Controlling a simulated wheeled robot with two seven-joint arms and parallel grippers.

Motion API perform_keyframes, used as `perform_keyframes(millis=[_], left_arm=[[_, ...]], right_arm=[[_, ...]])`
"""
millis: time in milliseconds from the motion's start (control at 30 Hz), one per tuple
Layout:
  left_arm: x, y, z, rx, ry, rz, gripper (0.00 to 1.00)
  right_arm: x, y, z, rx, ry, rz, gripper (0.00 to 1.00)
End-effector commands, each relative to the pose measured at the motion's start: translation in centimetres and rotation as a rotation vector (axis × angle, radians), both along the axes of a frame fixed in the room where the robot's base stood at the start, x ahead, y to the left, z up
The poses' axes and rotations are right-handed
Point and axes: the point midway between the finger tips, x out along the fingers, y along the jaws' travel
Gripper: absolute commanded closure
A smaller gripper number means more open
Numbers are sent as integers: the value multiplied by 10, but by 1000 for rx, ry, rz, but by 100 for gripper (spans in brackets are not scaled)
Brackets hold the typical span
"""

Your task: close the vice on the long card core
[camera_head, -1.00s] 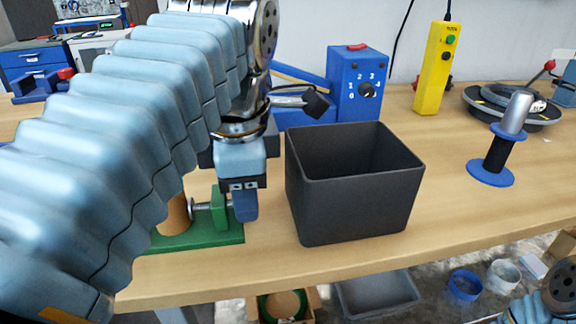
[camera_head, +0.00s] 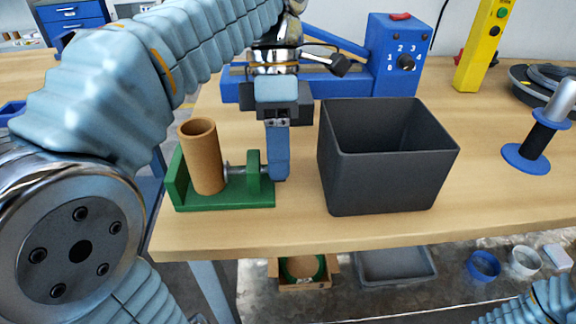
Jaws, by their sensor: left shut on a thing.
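The long card core (camera_head: 203,158), a brown tube, stands upright in the green vice (camera_head: 240,199) near the table's front left edge. The vice's fixed wall is on its left. The metal screw (camera_head: 236,171) passes through the green block on the right, and its pad is at or very near the core; I cannot tell if they touch. My left gripper (camera_head: 277,176) points down just right of that block, its blue fingers shut at the outer end of the screw. The fingers hide what they hold, apparently the screw's handle. My right gripper is out of view.
A dark open bin (camera_head: 385,175) stands close to the right of my left gripper. Behind are a blue machine with a dial (camera_head: 393,62) and a yellow control box (camera_head: 483,45). A blue-flanged spindle (camera_head: 540,137) stands at the right. The table's front edge is near the vice.

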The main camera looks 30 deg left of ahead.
Motion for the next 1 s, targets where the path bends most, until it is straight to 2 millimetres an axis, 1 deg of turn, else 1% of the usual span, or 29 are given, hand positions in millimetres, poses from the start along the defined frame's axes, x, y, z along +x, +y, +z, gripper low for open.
perform_keyframes(millis=[33,100,133,367,467,533,600,700,900,967,1000], left_arm=[[0,0,0,1,-1,0,59],[0,0,0,1,-2,0,48],[0,0,0,1,-2,0,47],[0,0,0,4,-6,0,47],[-2,-3,-4,47,-74,-2,47],[-5,-5,-6,102,-162,-3,47],[-7,-5,-4,145,-235,0,47],[-7,-4,0,172,-279,1,47],[-7,-4,2,172,-280,1,47],[-8,-6,-2,192,-312,0,47],[-10,-7,-5,217,-355,-1,47]], right_arm=[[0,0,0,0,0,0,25],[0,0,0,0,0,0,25],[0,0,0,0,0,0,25],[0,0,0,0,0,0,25],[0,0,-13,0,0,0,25],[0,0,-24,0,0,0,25],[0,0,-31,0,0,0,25],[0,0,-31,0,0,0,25],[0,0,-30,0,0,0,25],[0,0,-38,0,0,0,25],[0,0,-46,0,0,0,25]])
